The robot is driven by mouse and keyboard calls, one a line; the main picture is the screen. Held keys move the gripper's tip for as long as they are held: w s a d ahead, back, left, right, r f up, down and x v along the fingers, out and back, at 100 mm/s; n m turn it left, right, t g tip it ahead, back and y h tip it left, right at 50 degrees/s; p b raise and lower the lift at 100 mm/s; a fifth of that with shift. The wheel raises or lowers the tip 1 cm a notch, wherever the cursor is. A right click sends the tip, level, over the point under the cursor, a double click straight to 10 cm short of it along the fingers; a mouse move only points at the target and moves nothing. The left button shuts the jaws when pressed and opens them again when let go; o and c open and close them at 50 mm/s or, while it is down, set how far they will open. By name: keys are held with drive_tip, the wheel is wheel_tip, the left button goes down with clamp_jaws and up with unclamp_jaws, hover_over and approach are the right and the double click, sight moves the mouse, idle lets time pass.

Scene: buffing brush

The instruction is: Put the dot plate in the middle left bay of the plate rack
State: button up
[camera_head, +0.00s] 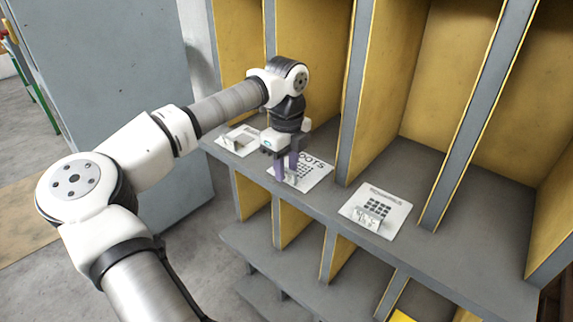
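A white plate (316,172) with a black grid of marks and lettering that seems to end in "OTS" lies on the grey ledge of the rack (343,200), in the middle of three plates. My gripper (287,176) points down over its left part, with two purple fingers at a small upright tab there. The fingers hide part of the plate and lettering. Whether they grip the tab is not clear. The rack has grey-edged, yellow-walled bays above and below the ledge. The bays behind the ledge look empty where visible.
A second white plate (398,213) with a dark grid and a clear tab lies to the right. A third plate (249,131) lies to the left, near the ledge's end. Yellow dividers (385,80) stand upright behind the plates. A grey panel (110,60) stands at left.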

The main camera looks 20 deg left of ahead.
wheel_tip(320, 180, up, 12)
drive_tip(key=b, duration=0.1)
drive_tip(key=shift+r, duration=0.15)
idle(0.3)
